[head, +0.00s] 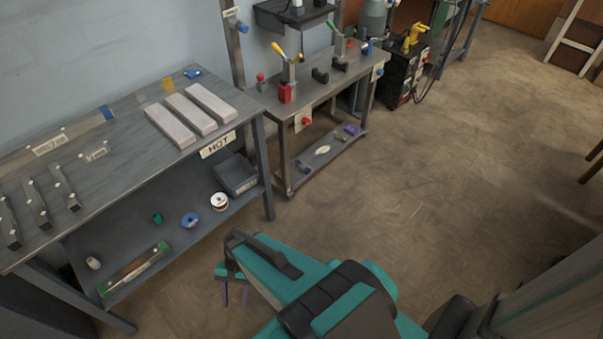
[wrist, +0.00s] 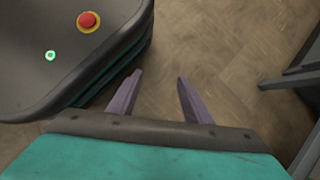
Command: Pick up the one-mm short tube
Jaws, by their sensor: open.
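Several short dark metal tubes lie side by side on the left bench top: a left one (head: 10,222), a middle one (head: 37,204) and a right one (head: 65,188). Small pale dots or tags show on them, but I cannot read which is the one-mm short tube. My gripper (head: 235,298) hangs low over the floor, in front of the left bench and away from the tubes. In the wrist view my gripper (wrist: 156,78) is open, with two purple fingers apart and only floor between them. No tube shows in the wrist view.
The left bench (head: 110,122) also holds pale bars (head: 190,114) near a HOT sign (head: 218,145). Its lower shelf has spools, a grey bin (head: 236,174) and a green-ended tray (head: 135,270). A second bench (head: 325,95) with tools stands behind.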

